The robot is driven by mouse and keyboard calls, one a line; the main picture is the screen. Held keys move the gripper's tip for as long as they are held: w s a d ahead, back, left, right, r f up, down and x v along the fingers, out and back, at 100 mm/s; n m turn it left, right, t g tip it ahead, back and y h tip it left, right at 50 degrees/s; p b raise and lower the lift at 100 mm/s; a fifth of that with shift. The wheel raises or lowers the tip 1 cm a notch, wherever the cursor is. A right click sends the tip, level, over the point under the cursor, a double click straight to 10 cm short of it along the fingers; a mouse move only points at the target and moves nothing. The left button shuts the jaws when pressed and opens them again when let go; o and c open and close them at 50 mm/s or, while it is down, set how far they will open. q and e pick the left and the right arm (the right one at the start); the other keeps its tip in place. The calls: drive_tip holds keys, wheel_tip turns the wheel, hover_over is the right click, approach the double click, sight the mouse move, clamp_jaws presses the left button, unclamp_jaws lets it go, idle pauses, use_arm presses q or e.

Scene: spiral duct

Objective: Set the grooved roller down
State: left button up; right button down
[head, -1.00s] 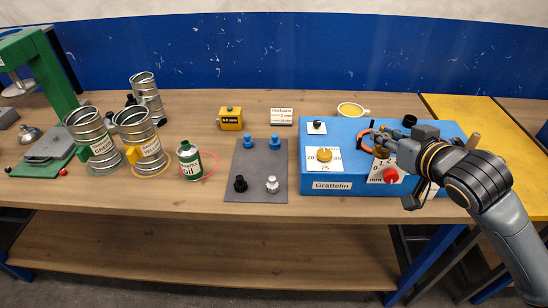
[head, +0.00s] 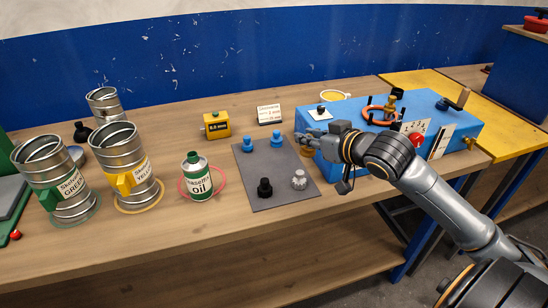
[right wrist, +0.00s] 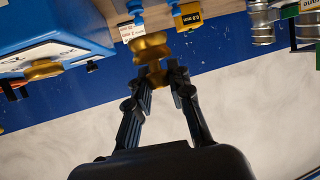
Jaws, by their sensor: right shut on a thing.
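The grooved roller (right wrist: 150,48) is brass-coloured, with wide rounded ends and a narrower middle. My right gripper (right wrist: 164,72) is shut on it; in the right wrist view the roller sits at the fingertips and reaches beyond them. In the head view my right gripper (head: 312,137) is at the right edge of the grey mat (head: 262,163), in front of the blue machine. A bit of the roller (head: 304,149) shows there under the fingers, the rest being hidden. I cannot tell whether it touches the mat or table. My left gripper is not in view.
The mat holds two blue pegs (head: 248,145), a black knob (head: 265,188) and a silver knob (head: 299,180). The blue machine (head: 440,115) stands to the right. An oil can (head: 197,178) and metal ducts (head: 125,160) stand left. The mat's middle is clear.

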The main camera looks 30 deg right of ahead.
drive_tip(key=w+f, duration=0.2)
drive_tip(key=w, duration=0.1)
drive_tip(key=w+f, duration=0.2)
drive_tip(key=w, duration=0.1)
drive_tip(key=w+d+f+p, duration=0.1)
drive_tip(key=w+f, duration=0.2)
drive_tip(key=shift+w+d, duration=0.1)
drive_tip(key=shift+w, duration=0.3)
drive_tip(key=shift+w+f, duration=0.4)
drive_tip(key=shift+f, duration=0.2)
wheel_tip(320, 180, down, 3)
drive_tip(key=shift+w+f+p, duration=0.1)
drive_tip(key=shift+p, duration=0.2)
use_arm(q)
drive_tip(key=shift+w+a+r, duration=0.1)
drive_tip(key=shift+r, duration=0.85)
use_arm(e)
drive_tip(key=shift+f, duration=0.15)
drive_tip(key=shift+f, duration=0.1)
drive_tip(key=c, duration=1.2)
unclamp_jaws()
